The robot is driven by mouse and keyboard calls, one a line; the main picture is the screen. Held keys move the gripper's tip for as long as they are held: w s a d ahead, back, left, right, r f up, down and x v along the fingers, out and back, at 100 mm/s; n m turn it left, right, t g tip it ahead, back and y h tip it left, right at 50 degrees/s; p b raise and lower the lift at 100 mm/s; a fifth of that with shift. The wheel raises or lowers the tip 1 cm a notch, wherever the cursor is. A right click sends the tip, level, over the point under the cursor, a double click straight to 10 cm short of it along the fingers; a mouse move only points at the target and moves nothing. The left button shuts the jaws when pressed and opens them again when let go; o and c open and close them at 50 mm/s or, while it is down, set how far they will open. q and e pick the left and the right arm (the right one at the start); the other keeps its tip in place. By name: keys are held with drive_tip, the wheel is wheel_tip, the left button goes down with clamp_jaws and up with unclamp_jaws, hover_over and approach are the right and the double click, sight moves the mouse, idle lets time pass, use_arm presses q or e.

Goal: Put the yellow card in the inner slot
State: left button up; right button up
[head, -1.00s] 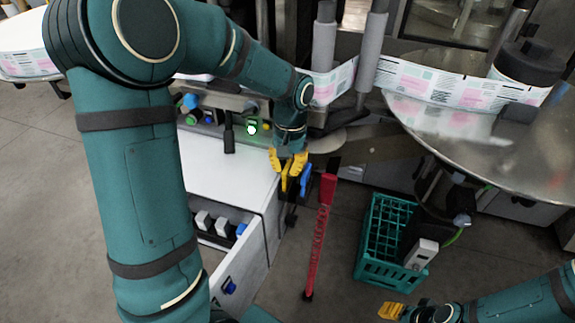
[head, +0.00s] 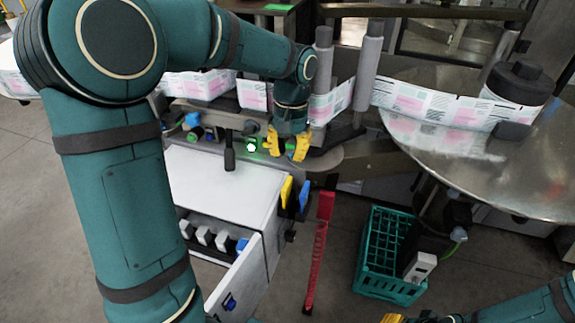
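The yellow card (head: 286,192) stands upright at the right side of the white cabinet, in the position nearer the cabinet. The blue card (head: 304,194) stands beside it, farther out to the right. The slots that hold them are dark and hard to make out, and the lower ends of the cards are hidden. My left gripper (head: 287,147) is above the cards, with its yellow fingers apart and nothing between them. My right gripper (head: 394,318) shows only partly at the bottom edge, and its finger state is unclear.
The white cabinet (head: 215,185) has an open drawer with several white items. A teal crate (head: 385,287) is on the floor. A round metal table (head: 470,165) and a label web lie to the right.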

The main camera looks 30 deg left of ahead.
use_arm(q)
drive_tip(key=r, duration=0.2)
drive_tip(key=shift+w+r, duration=0.2)
drive_tip(key=shift+r, duration=0.1)
idle(0.4)
